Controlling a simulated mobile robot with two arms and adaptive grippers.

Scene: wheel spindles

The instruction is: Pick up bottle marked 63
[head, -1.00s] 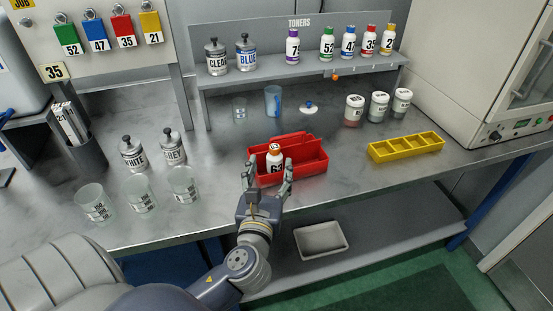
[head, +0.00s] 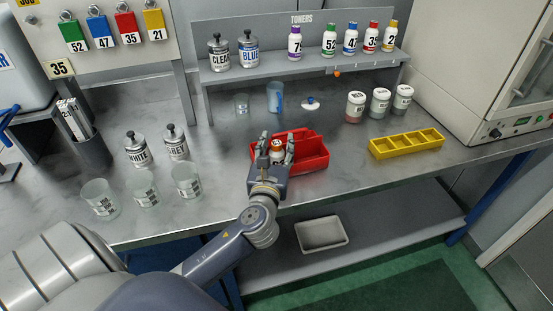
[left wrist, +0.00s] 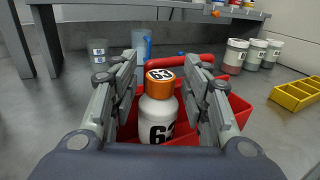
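The bottle marked 63 (left wrist: 157,112) is white with an orange cap, and its number shows on cap and body in the left wrist view. It stands upright in the red carrier (head: 314,160). In the head view the bottle (head: 277,155) is partly covered by my left gripper (head: 275,147). The left gripper's fingers (left wrist: 161,95) are open, one on each side of the bottle, with small gaps visible beside it. The bottle's base is hidden. My right gripper is not in view.
A yellow compartment tray (head: 407,145) lies to the right. A shelf (head: 300,69) with toner bottles is behind.

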